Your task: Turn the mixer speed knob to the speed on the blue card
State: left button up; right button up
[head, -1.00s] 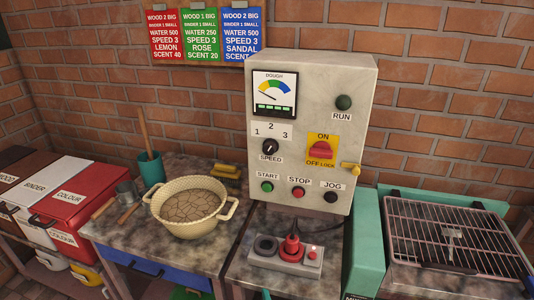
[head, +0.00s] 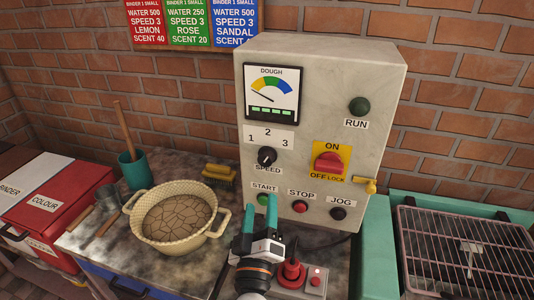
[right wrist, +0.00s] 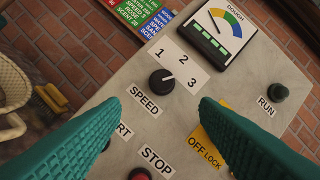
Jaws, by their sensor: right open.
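The black speed knob (head: 267,156) sits on the grey control box below the numbers 1, 2 and 3. In the right wrist view the knob (right wrist: 162,82) has a white mark pointing between 2 and 3; I cannot tell which is closer. The blue card (head: 233,22) on the wall reads SPEED 3; its top is cut off. It also shows in the right wrist view (right wrist: 158,23). My right gripper (head: 262,216) is open and empty, its teal fingers in front of the box below the knob, not touching it. My left gripper is not in view.
The control box (head: 321,100) also carries START (head: 263,199), STOP (head: 300,207) and JOG (head: 338,214) buttons and a red switch (head: 328,163).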

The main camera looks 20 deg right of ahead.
aim_at(265, 163)
jog(key=p+x, duration=0.1)
jog(key=x, duration=0.2)
jog(key=p+x, duration=0.2)
jog(key=x, duration=0.1)
jog(key=p+x, duration=0.1)
jog(key=x, duration=0.3)
jog(key=shift+r+p, duration=0.3)
jog(key=shift+w+d+r, duration=0.1)
jog(key=shift+w+d, duration=0.2)
jog(key=shift+w, duration=0.2)
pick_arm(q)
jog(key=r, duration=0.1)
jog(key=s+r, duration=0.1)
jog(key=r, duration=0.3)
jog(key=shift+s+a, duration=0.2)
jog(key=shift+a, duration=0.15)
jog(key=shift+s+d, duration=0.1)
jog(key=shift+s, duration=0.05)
pick_arm(e)
jog(key=shift+c, duration=0.6)
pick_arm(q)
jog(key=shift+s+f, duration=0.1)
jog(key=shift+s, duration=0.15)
pick_arm(e)
jog(key=c, duration=0.9)
